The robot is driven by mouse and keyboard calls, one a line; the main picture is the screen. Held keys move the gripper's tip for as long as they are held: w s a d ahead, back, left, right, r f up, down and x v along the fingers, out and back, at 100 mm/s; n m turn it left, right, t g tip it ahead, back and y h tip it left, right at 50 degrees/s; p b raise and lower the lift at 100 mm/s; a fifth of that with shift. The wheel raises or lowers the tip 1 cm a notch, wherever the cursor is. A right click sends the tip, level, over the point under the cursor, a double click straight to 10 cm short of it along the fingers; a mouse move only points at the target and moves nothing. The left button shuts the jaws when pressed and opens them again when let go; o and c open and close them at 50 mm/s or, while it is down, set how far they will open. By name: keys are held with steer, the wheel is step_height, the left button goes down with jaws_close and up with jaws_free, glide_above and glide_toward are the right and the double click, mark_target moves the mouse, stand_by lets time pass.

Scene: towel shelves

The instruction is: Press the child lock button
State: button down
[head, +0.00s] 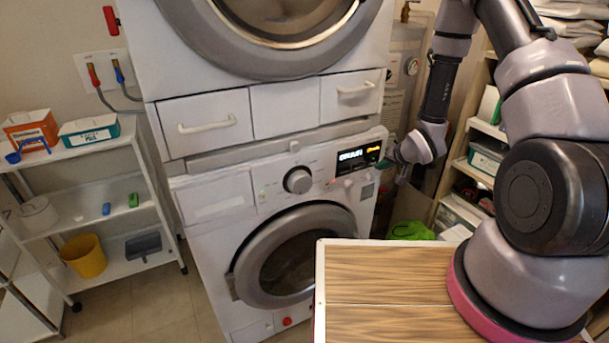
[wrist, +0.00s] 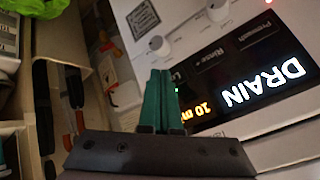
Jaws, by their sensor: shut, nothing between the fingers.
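The lower washing machine (head: 290,230) has a control panel with a round dial (head: 298,180) and a lit display (head: 358,158). The display also shows in the wrist view (wrist: 262,90), reading DRAIN with an orange "10 mi" partly hidden. My gripper (head: 388,163) is at the right end of this panel, beside the display. In the wrist view its green fingers (wrist: 161,76) are together and empty, in front of the panel. Labels Prewash and Rinse+ are readable; another is cut off behind the fingers. I cannot identify the child lock button. Contact with the panel cannot be told.
A second machine (head: 270,40) sits above, with drawers (head: 205,122) between. A wooden-topped table (head: 390,285) stands in front, below my arm. A white shelf rack (head: 95,190) is at left, and shelves (head: 480,150) stand at right, close to my arm.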

steer(key=s+d, duration=0.3)
steer(key=s, duration=0.2)
stand_by(0.3)
steer(key=shift+r, duration=0.1)
